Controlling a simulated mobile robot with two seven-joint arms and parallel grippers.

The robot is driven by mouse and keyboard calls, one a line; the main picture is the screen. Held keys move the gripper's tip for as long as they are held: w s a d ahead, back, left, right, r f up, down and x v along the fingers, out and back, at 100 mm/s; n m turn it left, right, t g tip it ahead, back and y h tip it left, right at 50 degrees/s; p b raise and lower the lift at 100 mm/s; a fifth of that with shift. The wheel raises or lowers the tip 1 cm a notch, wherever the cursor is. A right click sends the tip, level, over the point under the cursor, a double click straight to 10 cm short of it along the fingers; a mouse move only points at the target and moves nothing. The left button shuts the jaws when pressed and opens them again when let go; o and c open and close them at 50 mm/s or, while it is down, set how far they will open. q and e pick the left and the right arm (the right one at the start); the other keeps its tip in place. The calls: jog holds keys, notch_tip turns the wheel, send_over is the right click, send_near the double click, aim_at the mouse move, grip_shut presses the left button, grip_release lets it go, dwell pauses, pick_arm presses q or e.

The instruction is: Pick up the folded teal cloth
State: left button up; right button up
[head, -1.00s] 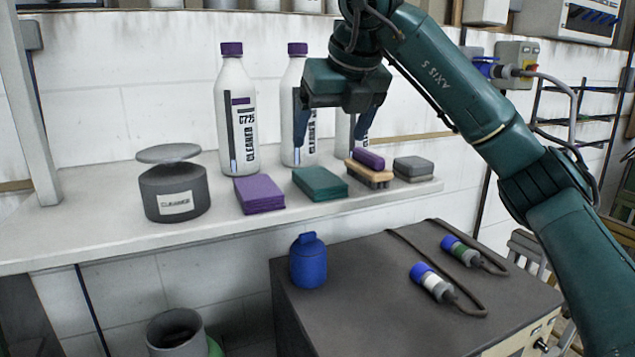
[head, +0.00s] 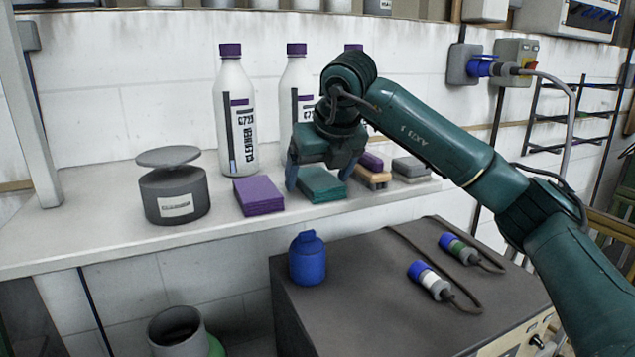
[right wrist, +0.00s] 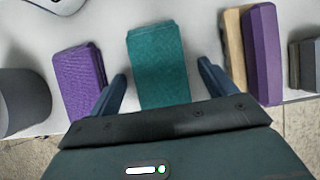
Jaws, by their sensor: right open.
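The folded teal cloth (head: 321,186) lies on the white shelf, between a folded purple cloth (head: 258,195) and a wooden brush with a purple top (head: 374,168). My right gripper (head: 310,184) is at the teal cloth, with its blue fingers open. In the right wrist view the teal cloth (right wrist: 158,66) lies between and ahead of the two fingertips of the gripper (right wrist: 162,72), with a gap on each side. The gripper hides part of the cloth's back in the head view. My left gripper is not in view.
Cleaner bottles (head: 235,115) stand behind on the shelf (head: 110,232). A grey tin (head: 174,192) with a raised lid stands left, grey blocks (head: 411,167) right. Below are a dark cabinet top (head: 360,290) and a blue bottle (head: 307,260).

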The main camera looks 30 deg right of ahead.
jog(key=shift+f, duration=0.25)
jog(key=c, duration=1.1)
